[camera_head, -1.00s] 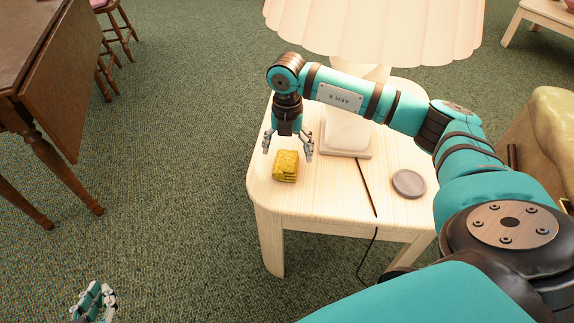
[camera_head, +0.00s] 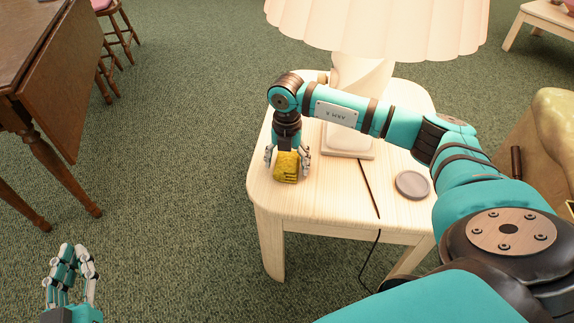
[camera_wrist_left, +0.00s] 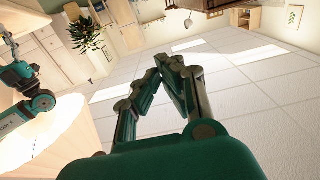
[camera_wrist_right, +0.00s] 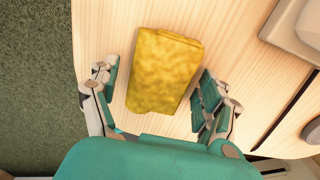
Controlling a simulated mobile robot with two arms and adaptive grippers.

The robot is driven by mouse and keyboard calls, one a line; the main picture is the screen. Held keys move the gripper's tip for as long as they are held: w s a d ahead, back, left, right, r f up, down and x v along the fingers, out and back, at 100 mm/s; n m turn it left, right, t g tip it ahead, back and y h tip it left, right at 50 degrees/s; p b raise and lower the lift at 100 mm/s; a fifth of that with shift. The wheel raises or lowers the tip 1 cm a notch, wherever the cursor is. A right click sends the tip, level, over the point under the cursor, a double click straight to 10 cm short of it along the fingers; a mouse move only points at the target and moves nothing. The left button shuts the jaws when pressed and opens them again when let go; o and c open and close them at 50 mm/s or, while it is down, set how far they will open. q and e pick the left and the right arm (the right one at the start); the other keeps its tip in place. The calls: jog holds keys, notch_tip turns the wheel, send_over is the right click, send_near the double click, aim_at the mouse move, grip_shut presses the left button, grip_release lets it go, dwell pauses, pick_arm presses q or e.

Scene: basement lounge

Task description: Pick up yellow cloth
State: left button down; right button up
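The yellow cloth (camera_head: 287,168) is a folded bundle lying on the pale wooden side table (camera_head: 322,205), near its left edge. It also shows in the right wrist view (camera_wrist_right: 163,72), tilted slightly. My right gripper (camera_head: 286,172) points down over the cloth with one finger on each side. In the right wrist view the fingers (camera_wrist_right: 158,70) are spread, with a gap to the cloth on both sides. My left gripper (camera_head: 75,250) is empty over the carpet at the lower left. Its fingertips (camera_wrist_left: 164,68) come together in the left wrist view.
A lamp with a pleated shade (camera_head: 380,25) stands on the table behind my right arm. A dark wooden table (camera_head: 45,60) stands at left. Open carpet lies between the tables.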

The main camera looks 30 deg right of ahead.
aim_at(288, 162)
jog(key=c, duration=0.9)
jog(key=shift+o, duration=0.2)
